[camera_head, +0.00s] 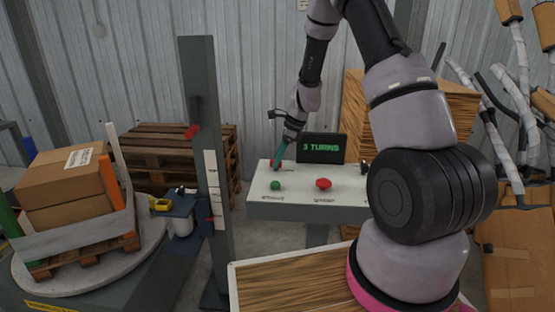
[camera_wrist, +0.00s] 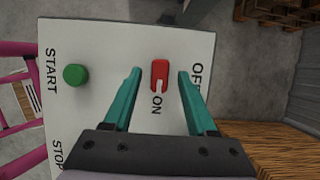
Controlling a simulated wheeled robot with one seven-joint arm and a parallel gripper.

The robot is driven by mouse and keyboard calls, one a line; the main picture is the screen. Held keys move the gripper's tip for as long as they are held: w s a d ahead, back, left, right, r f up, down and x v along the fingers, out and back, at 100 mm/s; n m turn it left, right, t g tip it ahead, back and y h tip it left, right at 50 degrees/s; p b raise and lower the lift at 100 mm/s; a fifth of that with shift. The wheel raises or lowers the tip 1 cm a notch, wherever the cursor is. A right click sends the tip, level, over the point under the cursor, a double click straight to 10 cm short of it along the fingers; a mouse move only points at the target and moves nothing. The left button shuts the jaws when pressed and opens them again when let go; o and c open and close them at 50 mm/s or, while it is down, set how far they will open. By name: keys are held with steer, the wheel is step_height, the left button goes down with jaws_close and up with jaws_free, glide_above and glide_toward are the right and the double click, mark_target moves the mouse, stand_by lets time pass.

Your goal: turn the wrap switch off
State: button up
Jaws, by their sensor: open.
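The red wrap switch (camera_wrist: 160,73) sits on the pale control panel (camera_wrist: 110,45), with a white mark at its end nearest the ON label. The OFF label (camera_wrist: 197,72) is to its right, partly covered by a finger. My gripper (camera_wrist: 160,72) is open, its teal fingers on either side of the switch, with gaps showing on both sides. I cannot tell how far the fingertips are above the panel. In the head view my gripper (camera_head: 277,162) is over the panel's back left part and the switch is not clearly visible.
A green START button (camera_wrist: 75,76) is left of the fingers. A red STOP button (camera_head: 323,184) sits on the panel's front. A screen (camera_head: 324,147) reading 3 TURNS stands behind. A dark post (camera_head: 207,130) and a turntable with boxes (camera_head: 65,185) are left.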

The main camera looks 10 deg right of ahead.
steer(key=shift+a+f, duration=0.1)
steer(key=shift+f, duration=0.25)
jaws_close()
